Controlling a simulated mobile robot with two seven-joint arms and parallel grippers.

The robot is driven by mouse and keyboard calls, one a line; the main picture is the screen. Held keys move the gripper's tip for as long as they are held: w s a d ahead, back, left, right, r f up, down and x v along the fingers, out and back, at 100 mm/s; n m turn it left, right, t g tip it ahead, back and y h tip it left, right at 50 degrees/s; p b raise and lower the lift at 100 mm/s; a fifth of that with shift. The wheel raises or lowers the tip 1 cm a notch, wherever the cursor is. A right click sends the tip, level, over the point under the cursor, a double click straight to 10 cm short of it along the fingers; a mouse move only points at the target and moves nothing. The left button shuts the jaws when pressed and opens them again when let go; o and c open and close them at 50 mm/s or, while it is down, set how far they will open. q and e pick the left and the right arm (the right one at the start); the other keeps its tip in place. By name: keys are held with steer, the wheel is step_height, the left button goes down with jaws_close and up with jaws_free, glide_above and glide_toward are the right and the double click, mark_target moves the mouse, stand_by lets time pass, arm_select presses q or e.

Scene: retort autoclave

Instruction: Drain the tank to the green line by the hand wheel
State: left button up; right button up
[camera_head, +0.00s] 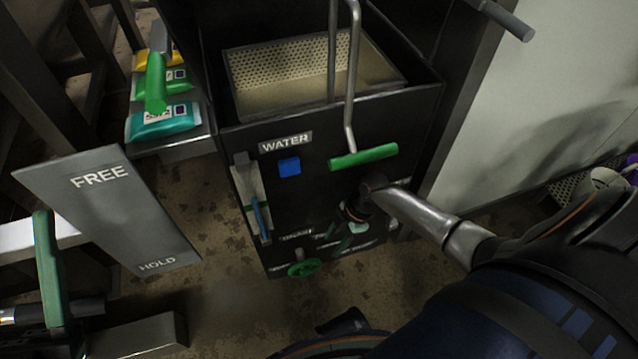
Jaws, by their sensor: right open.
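The black tank (415,125) stands in the middle of the head view, with its open top showing a perforated basket. A small green hand wheel (303,268) sits low on its front, under a label too small to read. A pale upright gauge (245,182) at the front's left side has a blue column (262,218) in its lower part. My left gripper is not in view.
A green bar handle (363,157) hangs over the tank front near the WATER label (286,143) and a blue square (289,167). A FREE/HOLD plate (110,210) and a green-handled lever (50,265) stand left. Pouches (163,121) lie on a shelf. Floor left of the wheel is clear.

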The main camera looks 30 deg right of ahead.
mark_target(319, 262)
steer(key=b+x, duration=0.5)
steer(key=x, duration=0.6)
steer(key=shift+a+f+b, duration=0.1)
steer(key=shift+f+b, duration=0.1)
steer(key=shift+b, duration=0.2)
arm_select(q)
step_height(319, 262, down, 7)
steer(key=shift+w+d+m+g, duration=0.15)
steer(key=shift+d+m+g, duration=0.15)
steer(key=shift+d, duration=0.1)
arm_select(e)
jaws_close()
